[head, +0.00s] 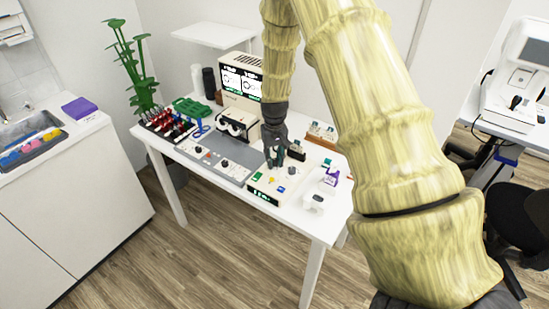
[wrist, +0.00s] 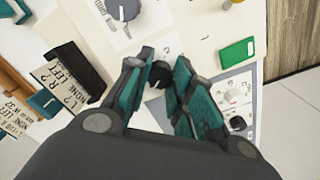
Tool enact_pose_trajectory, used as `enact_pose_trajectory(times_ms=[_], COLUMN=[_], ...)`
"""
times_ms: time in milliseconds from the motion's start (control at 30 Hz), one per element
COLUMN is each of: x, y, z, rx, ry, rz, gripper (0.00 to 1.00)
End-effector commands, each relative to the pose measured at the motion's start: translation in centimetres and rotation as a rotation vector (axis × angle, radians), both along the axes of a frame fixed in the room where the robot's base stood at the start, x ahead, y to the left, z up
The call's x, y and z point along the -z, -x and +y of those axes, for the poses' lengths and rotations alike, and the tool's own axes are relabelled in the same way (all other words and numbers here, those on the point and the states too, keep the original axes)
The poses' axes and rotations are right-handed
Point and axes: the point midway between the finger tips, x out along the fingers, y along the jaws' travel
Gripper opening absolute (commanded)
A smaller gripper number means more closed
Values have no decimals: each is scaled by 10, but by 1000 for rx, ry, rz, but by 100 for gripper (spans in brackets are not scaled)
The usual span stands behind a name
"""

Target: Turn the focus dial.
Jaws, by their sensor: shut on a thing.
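A cream control box (head: 262,194) sits on the white table, with green, yellow and blue controls on top. My gripper (head: 275,156) reaches down over its back part. In the wrist view, a small black dial (wrist: 160,74) on the cream panel is between the teal-padded fingertips of my gripper (wrist: 163,66), which is shut on it. The lettering beside this dial is mostly hidden, so I cannot read whether it is the focus dial. A larger grey dial (wrist: 125,7) with a printed scale is farther up the panel. A green button (wrist: 237,52) is to the right.
A grey panel (head: 212,161) with knobs lies to the left of the box. A monitor unit (head: 241,80) stands behind. A black block with lettered cards (wrist: 62,88) is left of my fingers.

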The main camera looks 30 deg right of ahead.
Motion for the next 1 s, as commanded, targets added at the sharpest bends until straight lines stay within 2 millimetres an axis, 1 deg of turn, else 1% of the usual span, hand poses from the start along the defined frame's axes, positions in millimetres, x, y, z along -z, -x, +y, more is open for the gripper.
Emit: enact_pose_trajectory(times_ms=[100, 300, 667, 700, 767, 800, 833, 1000], x=[-1, -1, -1, -1, -1, -1, -1, 0], y=[0, 0, 0, 0, 0, 0, 0, 0], z=[0, 0, 0, 0, 0, 0, 0, 0], rx=[113, 250, 277, 277, 276, 276, 276, 276], ry=[2, 1, 1, 1, 1, 1, 1, 0], rz=[2, 1, 0, 0, 0, 0, 0, 0], gripper=[0, 0, 0, 26, 37, 44, 46, 46])
